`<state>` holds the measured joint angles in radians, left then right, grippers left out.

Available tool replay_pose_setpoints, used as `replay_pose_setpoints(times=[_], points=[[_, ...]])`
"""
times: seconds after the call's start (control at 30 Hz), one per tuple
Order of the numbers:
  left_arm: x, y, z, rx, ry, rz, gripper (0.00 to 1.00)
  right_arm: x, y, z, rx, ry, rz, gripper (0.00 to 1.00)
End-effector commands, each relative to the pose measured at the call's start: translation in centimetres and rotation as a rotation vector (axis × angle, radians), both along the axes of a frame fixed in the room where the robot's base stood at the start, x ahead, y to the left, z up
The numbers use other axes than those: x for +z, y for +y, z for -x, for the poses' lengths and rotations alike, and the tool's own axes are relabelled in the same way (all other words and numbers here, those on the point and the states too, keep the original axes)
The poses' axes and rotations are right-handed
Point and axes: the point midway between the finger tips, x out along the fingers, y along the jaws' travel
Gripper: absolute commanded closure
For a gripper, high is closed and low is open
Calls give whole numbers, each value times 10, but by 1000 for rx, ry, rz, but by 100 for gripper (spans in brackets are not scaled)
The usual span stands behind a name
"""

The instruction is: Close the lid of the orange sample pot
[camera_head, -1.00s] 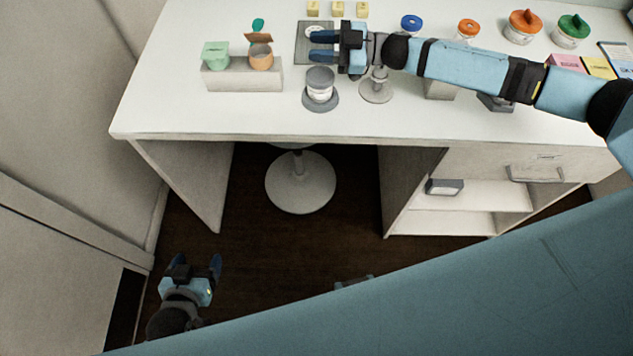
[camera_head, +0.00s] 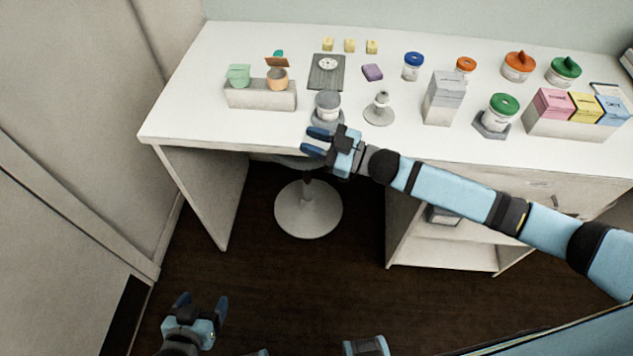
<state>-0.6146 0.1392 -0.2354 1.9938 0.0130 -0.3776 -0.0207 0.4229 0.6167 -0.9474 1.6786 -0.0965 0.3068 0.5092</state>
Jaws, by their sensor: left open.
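The orange sample pot (camera_head: 278,83) sits in the right part of a low pale block (camera_head: 262,96) at the desk's left. Its brown-orange lid (camera_head: 277,62) stands raised at the back of the pot, so the pot is open. A mint-green pot (camera_head: 238,80) beside it in the block also has a raised flap. My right gripper (camera_head: 315,142) is open and empty at the desk's front edge, right of and nearer than the block. My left gripper (camera_head: 201,303) is open and empty, low over the floor at the bottom left.
A grey-lidded jar (camera_head: 327,106) on a dark base stands just beyond my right gripper. A scale (camera_head: 327,72), a purple block (camera_head: 372,72) and a small round stand (camera_head: 379,110) are nearby. The desk left of the pale block is clear.

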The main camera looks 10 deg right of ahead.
Motion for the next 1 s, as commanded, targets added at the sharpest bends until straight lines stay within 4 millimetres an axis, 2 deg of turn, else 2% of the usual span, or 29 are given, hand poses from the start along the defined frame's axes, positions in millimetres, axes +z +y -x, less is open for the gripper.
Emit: replay_pose_setpoints(times=[0.2, 0.5, 0.7, 1.0], points=[[4, 0, 0, 0, 0, 0, 23, -16, 12, 24, -97, 65, -36, 70], [8, 0, 0, 1, 0, -1, 23, -36, 13, 49, -221, 150, -50, 70], [8, 1, 0, 0, 0, -1, 23, -42, 11, 57, -261, 179, -50, 70], [8, 1, 0, 0, 0, -1, 23, -44, 10, 58, -268, 184, -48, 70]])
